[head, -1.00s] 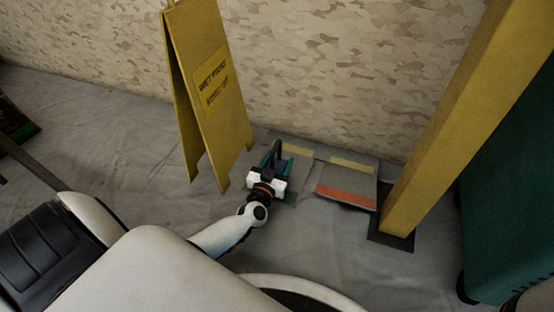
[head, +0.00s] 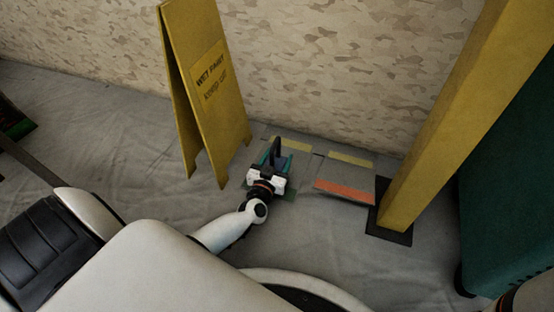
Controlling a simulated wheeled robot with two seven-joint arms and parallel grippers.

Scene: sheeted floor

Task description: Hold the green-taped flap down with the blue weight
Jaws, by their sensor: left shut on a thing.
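My left gripper (head: 277,168) is shut on the dark upright handle of the blue weight (head: 281,159), just right of the yellow sign. The gripper and wrist hide much of the weight. The weight is over or on the green-taped flap (head: 289,193); I cannot tell whether it touches. My right gripper is not in view.
To the right lies a flap with orange tape (head: 343,191), its front edge slightly raised. Pale yellow tape (head: 350,159) runs behind it. A yellow post (head: 445,120) and dark green bin (head: 510,190) stand right.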

